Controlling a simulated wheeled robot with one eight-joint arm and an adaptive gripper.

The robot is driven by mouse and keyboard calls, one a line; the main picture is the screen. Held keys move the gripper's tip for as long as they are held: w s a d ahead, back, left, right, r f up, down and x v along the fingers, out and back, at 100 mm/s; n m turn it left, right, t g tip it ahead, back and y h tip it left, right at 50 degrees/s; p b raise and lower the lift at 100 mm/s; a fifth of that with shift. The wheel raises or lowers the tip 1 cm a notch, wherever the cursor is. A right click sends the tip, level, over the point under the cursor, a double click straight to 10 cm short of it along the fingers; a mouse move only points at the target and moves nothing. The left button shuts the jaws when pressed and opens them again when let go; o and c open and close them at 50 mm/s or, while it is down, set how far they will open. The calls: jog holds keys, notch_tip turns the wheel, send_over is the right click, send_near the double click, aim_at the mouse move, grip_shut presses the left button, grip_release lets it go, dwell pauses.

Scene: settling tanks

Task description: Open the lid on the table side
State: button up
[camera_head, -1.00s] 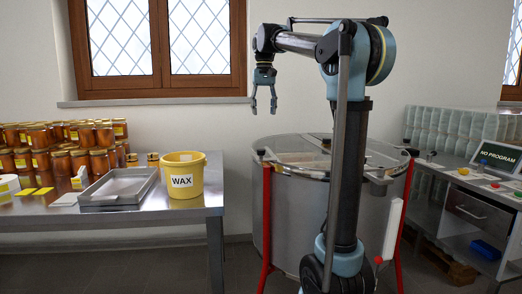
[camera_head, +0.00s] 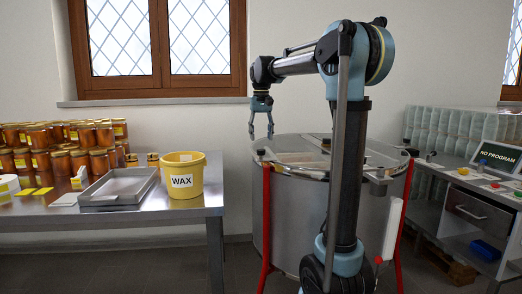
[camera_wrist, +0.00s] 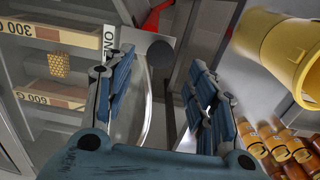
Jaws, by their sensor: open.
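The round steel tank (camera_head: 290,215) stands in the middle on red legs, with a clear lid (camera_head: 292,158) in sections over its top. The lid on the table side is the left part, and its edge lies near the tank rim. My gripper (camera_head: 261,136) points down just above that left rim, open and empty. In the wrist view, my open fingers (camera_wrist: 162,75) frame a dark round shape (camera_wrist: 160,52), perhaps a knob; I cannot tell whether they touch it. The lid's clear curved edge (camera_wrist: 146,125) shows between the fingers.
A gap separates table and tank. A bench with a NO PROGRAM screen (camera_head: 498,157) stands at the right.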

jog(key=shift+f, duration=3)
grip_shut()
jog(key=shift+r, duration=0.1)
